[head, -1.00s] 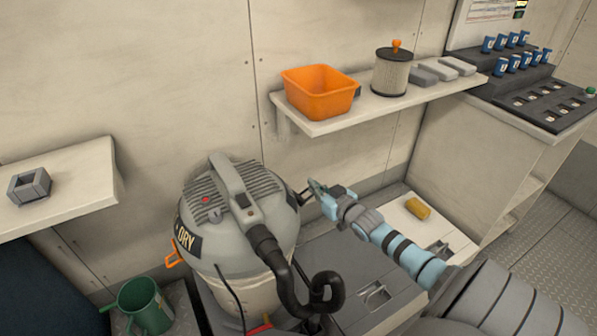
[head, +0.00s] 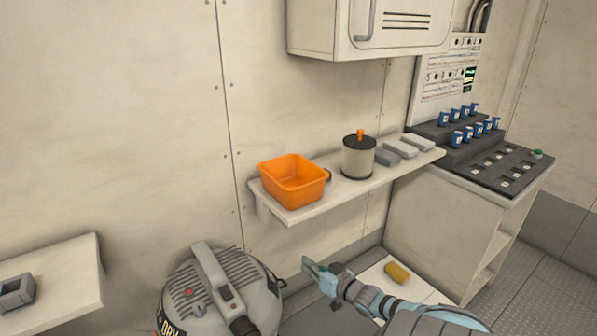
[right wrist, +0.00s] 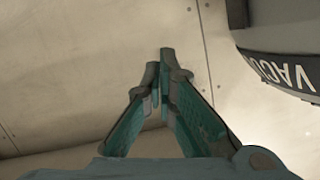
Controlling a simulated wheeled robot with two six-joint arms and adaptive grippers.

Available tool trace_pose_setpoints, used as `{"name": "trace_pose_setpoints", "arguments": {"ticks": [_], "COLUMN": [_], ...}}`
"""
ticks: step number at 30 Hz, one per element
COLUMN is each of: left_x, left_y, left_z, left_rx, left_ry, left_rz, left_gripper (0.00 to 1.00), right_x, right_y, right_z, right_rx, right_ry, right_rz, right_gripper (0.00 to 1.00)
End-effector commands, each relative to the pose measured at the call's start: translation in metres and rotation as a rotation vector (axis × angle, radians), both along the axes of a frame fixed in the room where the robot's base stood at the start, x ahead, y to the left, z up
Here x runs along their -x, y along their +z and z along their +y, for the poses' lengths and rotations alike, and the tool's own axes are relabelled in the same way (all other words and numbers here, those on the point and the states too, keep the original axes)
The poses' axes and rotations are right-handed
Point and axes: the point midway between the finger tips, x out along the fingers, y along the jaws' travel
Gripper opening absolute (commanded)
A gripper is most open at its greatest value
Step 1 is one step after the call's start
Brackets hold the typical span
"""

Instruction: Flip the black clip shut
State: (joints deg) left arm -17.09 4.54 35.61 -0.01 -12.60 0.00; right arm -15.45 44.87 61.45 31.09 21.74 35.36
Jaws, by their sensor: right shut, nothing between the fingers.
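The grey vacuum head (head: 180,302) stands at the bottom of the head view, with its lower part cut off. A small dark piece, which looks like the black clip (head: 281,284), shows at the right edge of the vacuum head. It is too small to tell whether it is open or shut. My right gripper (head: 309,265) is shut and empty, a little right of and above that piece, apart from it. In the right wrist view its fingertips (right wrist: 160,62) meet with nothing between them. The clip does not show there. My left gripper is not in view.
A shelf (head: 335,187) above holds an orange bin (head: 293,182), a filter canister (head: 358,158) and grey blocks. A yellow object (head: 397,273) lies on a low white surface at right. In the right wrist view the vacuum's dark, lettered rim (right wrist: 285,70) is at upper right.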

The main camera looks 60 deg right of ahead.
Motion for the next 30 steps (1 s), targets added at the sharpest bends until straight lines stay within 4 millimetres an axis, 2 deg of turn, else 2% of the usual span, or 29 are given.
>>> {"name": "trace_pose_setpoints", "arguments": {"ticks": [1,3,9,12,30], "left_x": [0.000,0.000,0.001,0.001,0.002], "left_y": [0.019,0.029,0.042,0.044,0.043], "left_z": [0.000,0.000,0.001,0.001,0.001], "left_rx": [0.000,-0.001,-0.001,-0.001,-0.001], "left_ry": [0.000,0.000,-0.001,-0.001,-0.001], "left_rz": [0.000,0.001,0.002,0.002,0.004], "left_gripper": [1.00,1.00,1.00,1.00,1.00], "right_x": [0.011,0.027,0.060,0.068,0.070], "right_y": [0.013,0.016,0.019,0.019,0.018], "right_z": [0.003,0.006,0.012,0.014,0.014], "right_rx": [-0.001,-0.001,0.001,0.002,0.001], "right_ry": [0.001,0.002,0.003,0.004,0.003], "right_rz": [0.002,0.001,-0.002,-0.003,-0.004], "right_gripper": [0.00,0.00,0.00,0.00,0.00]}}
